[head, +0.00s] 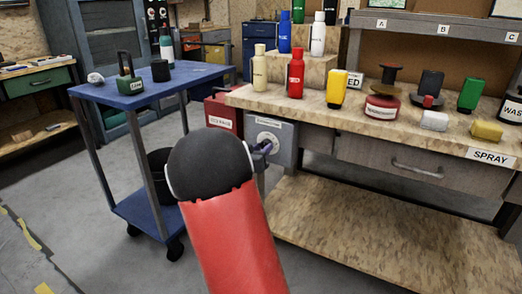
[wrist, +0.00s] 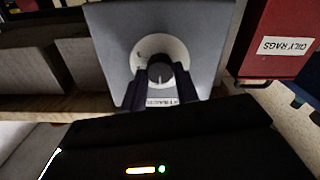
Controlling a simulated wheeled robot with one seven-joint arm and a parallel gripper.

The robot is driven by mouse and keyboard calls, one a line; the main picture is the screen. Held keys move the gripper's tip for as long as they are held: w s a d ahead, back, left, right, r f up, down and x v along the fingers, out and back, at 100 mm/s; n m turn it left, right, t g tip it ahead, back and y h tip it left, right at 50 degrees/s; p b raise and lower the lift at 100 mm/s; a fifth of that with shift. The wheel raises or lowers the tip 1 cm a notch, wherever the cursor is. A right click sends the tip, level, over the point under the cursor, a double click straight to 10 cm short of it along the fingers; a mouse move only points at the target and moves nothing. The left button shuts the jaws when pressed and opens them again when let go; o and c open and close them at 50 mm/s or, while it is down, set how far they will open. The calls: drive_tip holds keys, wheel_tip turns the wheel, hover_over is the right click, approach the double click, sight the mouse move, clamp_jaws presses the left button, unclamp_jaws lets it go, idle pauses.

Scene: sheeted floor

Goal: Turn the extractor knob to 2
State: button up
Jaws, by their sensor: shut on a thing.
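The extractor box (head: 284,152) is a grey unit below the bench's left end, with a round white dial plate on its front. In the wrist view the box (wrist: 205,40) shows upside down, with its label partly covered. The dark knob (wrist: 160,67) sits at the centre of the white dial (wrist: 176,48). My gripper (wrist: 160,76) has its two dark fingers on either side of the knob, shut on it. In the head view my gripper (head: 262,148) reaches the dial from the front, largely behind my red and black arm. The dial's numbers and knob setting are unreadable.
A red oily rags bin (head: 220,112) stands just left of the extractor in the head view. A blue cart (head: 150,88) is further left. The wooden bench (head: 400,122) above holds several bottles, spools and cans. A drawer (head: 415,170) is to the right.

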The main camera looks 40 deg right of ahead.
drive_tip(key=shift+f+m+b, duration=0.1)
drive_tip(key=shift+m+b, duration=7.05)
drive_tip(key=shift+m, duration=0.65)
drive_tip(key=o, duration=1)
drive_tip(key=shift+v, duration=3.9)
